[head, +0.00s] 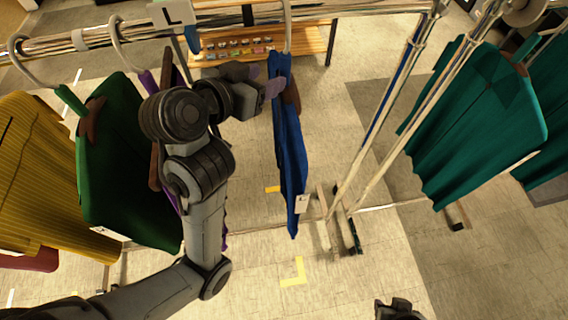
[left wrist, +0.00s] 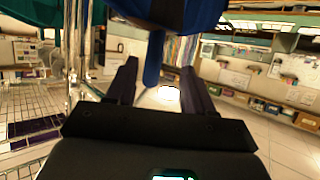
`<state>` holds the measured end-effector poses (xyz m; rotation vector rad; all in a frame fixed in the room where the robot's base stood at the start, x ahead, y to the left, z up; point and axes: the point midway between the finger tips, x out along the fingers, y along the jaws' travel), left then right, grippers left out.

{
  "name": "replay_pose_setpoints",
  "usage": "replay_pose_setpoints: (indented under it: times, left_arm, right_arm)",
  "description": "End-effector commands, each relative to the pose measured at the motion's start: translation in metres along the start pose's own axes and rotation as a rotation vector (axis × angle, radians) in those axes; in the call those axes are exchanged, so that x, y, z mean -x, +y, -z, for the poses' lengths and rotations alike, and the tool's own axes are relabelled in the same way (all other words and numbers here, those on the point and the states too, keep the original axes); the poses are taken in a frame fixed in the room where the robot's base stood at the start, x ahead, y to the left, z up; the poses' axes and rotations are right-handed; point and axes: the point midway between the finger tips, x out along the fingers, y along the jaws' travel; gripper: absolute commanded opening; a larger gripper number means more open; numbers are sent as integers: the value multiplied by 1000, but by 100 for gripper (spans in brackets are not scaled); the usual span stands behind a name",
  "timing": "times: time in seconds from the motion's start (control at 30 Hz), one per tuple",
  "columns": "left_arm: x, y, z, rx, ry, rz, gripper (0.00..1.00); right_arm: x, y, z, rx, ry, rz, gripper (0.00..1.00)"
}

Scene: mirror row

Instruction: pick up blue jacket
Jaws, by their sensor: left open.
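The blue jacket (head: 290,150) hangs from a hanger on the rail, in the middle of the head view, seen nearly edge-on. A white tag hangs by its lower end. My left gripper (head: 274,85) is beside its upper part, at its left side. In the left wrist view the blue jacket (left wrist: 204,15) fills the top edge, and a narrow blue strip of it hangs between the two spread fingers of my left gripper (left wrist: 158,68). The fingers do not appear closed on it. A dark part at the bottom edge, seemingly my right gripper (head: 397,309), is mostly cut off.
A green garment (head: 125,165) and a yellow one (head: 45,180) hang to the left on the same rail (head: 90,38). Slanting metal posts (head: 400,100) and teal garments (head: 480,125) stand to the right. A wooden shelf (head: 300,42) is behind. The floor below is open.

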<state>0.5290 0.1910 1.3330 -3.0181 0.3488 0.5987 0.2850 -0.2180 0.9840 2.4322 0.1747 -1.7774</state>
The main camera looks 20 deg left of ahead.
Motion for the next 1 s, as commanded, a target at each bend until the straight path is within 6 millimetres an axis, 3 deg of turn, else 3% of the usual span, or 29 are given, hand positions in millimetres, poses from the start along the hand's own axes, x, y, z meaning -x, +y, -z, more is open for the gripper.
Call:
replay_pose_setpoints:
  times: [0.33, 0.63, 1.0]
  left_arm:
    - [-24, 3, -1, 0, -1, -1, 52]
    - [-60, 8, -1, 1, 0, 1, 52]
    - [-66, 8, 2, 1, -1, 2, 51]
  right_arm:
    - [-12, 0, -2, -1, 3, -1, 32]
    - [-31, 0, -8, -1, 4, -1, 32]
    - [-33, 0, -8, -1, 4, -2, 32]
